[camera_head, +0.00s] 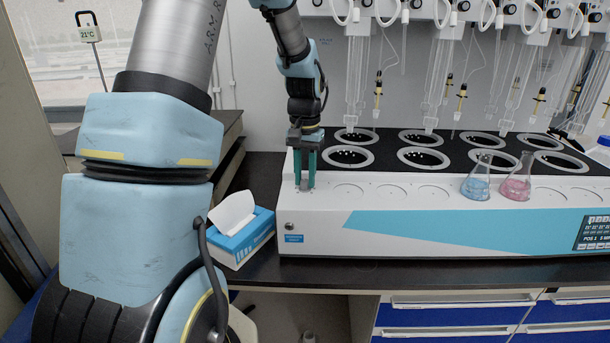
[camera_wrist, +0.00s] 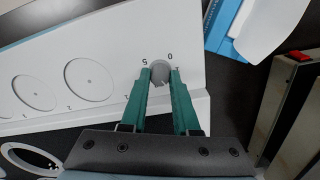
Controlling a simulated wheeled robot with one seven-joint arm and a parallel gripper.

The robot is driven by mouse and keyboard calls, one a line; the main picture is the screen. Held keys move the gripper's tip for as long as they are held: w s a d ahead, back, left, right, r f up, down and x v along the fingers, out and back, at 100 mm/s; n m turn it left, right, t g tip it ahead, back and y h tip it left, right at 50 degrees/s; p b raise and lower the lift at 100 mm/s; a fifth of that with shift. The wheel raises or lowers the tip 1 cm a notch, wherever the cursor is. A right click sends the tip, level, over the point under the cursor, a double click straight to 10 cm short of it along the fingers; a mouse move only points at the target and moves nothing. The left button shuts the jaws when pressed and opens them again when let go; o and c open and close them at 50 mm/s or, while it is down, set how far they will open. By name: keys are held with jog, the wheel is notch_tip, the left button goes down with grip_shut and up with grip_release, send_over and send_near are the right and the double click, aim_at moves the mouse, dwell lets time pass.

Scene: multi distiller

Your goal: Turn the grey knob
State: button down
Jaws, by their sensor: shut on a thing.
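The grey knob (camera_wrist: 160,72) sits on the white top of the distiller (camera_head: 330,220), near its left end, with small printed marks around it. My gripper (camera_head: 305,184) points down over this left end, and its green fingers stand on either side of the knob. In the wrist view my gripper (camera_wrist: 160,78) is shut on the knob, one fingertip on each side. In the head view the fingers mostly hide the knob.
A tissue box (camera_head: 240,236) stands just left of the distiller. Flasks with blue liquid (camera_head: 476,180) and pink liquid (camera_head: 516,184) stand on its top further right. Round heating wells (camera_head: 348,158) and hanging glass tubes (camera_head: 357,85) lie behind. Blue drawers (camera_head: 450,313) are below.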

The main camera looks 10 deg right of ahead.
aim_at(305, 181)
jog(key=m+p, duration=0.1)
jog(key=m, duration=0.4)
jog(key=shift+r+m, duration=0.1)
jog(key=shift+m, duration=0.2)
jog(key=m+p, duration=0.1)
jog(key=m, duration=0.3)
jog(key=shift+m+p, duration=0.4)
jog(key=shift+m, duration=0.3)
jog(key=c, duration=0.7)
grip_release()
jog(key=shift+o, duration=0.2)
notch_tip(305, 181, up, 11)
jog(key=b, duration=0.2)
jog(key=shift+f, duration=0.2)
